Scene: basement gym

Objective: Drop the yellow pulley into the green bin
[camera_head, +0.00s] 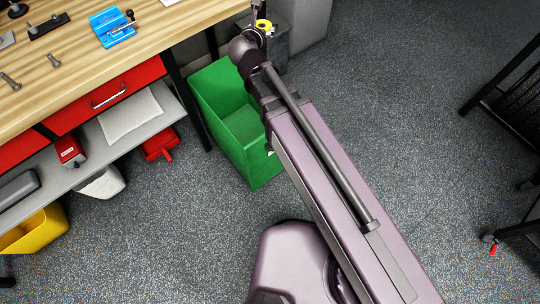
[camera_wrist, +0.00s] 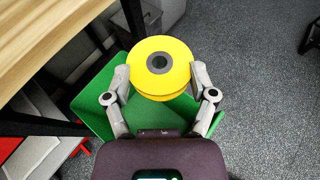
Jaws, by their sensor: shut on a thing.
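The yellow pulley (camera_wrist: 141,72) is a round disc with a dark hub. My gripper (camera_wrist: 161,86) is shut on it, one finger on each side, and holds it in the air. In the head view the pulley (camera_head: 263,24) shows small at the end of my arm, beside the workbench. The green bin (camera_head: 222,92) stands open on the floor beside the bench; my arm hides part of its right side. In the wrist view the green bin (camera_wrist: 88,102) lies below and behind the pulley and fingers, which hide much of it.
The wooden workbench (camera_head: 110,50) fills the left, with a blue vise (camera_head: 115,28) and red drawers. A grey bin (camera_head: 270,42) stands behind the green one. A yellow bin (camera_head: 38,232) is under the bench. A dark metal frame (camera_head: 510,95) stands at right; floor between is clear.

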